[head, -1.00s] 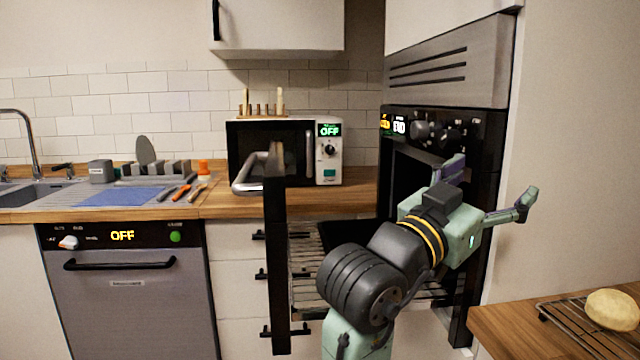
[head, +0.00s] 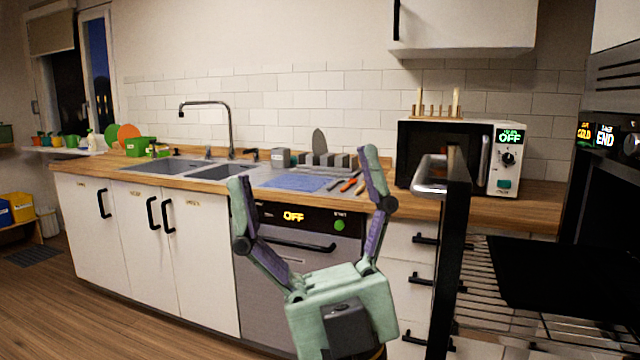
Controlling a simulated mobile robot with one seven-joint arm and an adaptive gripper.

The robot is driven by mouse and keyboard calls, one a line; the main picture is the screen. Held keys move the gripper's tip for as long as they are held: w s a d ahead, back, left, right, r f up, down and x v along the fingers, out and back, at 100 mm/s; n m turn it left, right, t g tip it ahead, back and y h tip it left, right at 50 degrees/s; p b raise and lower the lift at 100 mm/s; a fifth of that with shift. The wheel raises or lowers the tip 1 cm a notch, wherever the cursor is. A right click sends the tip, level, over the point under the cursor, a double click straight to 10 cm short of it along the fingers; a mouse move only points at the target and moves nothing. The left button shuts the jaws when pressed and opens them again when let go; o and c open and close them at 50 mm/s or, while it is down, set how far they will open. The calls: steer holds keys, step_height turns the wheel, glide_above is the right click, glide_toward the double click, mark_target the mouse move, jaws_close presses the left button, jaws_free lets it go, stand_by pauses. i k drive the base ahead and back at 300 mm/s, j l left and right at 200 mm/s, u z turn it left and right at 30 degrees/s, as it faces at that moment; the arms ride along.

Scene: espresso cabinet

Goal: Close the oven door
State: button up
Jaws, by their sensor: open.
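The oven door (head: 449,265) stands wide open. It shows nearly edge-on as a dark upright panel, with its metal handle (head: 427,188) on the left face. The oven (head: 600,148) is at the right edge, its display reading COLD and END, and its right part is cut off. My gripper (head: 306,172) is open and empty, fingers spread upward, left of the door and in front of the dishwasher. A gap shows between its right finger and the handle. How far apart they are in depth I cannot tell.
Wire racks (head: 477,300) and a black tray (head: 545,268) show between the door and the oven. The microwave (head: 505,160) stands on the counter (head: 545,196) behind the door. Drawers with black handles (head: 410,285) lie left of the door. The wooden floor (head: 130,310) is clear at left.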

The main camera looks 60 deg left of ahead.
mark_target(455, 195)
steer(key=j+u, duration=0.25)
steer(key=i+j+u, duration=0.25)
steer(key=j+u, duration=0.25)
steer(key=j, duration=0.2)
